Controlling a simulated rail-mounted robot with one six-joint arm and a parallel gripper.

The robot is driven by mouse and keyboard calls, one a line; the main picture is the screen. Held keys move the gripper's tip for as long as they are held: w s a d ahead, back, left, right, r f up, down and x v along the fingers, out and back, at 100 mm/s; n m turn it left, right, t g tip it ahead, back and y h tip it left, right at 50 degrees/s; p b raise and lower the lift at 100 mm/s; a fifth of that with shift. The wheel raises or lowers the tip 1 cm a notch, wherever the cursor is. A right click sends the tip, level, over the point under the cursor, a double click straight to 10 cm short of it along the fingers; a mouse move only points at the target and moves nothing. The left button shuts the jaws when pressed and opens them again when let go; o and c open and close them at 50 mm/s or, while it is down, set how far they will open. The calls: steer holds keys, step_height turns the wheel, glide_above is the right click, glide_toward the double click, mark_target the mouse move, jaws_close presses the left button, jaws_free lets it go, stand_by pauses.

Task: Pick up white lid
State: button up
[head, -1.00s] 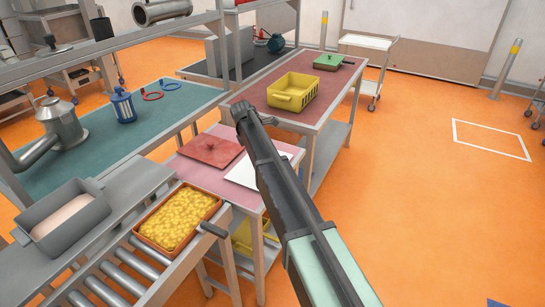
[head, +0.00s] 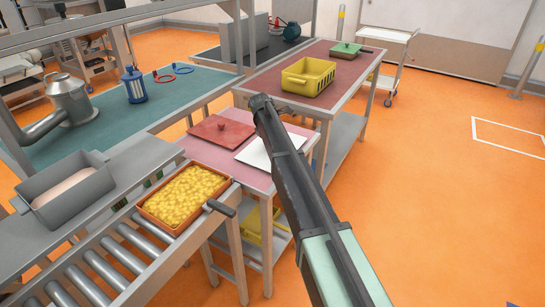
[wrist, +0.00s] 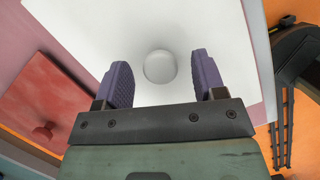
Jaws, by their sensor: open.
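The white lid (head: 266,153) lies flat on the small pink-topped table, partly hidden behind my arm in the head view. In the wrist view the white lid (wrist: 190,30) fills the upper middle, with its round white knob (wrist: 160,67) near the centre. My gripper (wrist: 162,82) is open, with a purple pad on each side of the knob in that view. I cannot tell how far the pads are above the lid. In the head view the fingers are hidden behind my arm.
A red lid (head: 221,131) lies left of the white lid; it also shows in the wrist view (wrist: 45,105). An orange tray of yellow pieces (head: 186,195) stands in front, on the roller conveyor (head: 115,245). A yellow crate (head: 308,77) sits on the table behind.

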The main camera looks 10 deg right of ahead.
steer(key=shift+x, duration=0.95)
steer(key=shift+r, duration=0.3)
steer(key=c, duration=1)
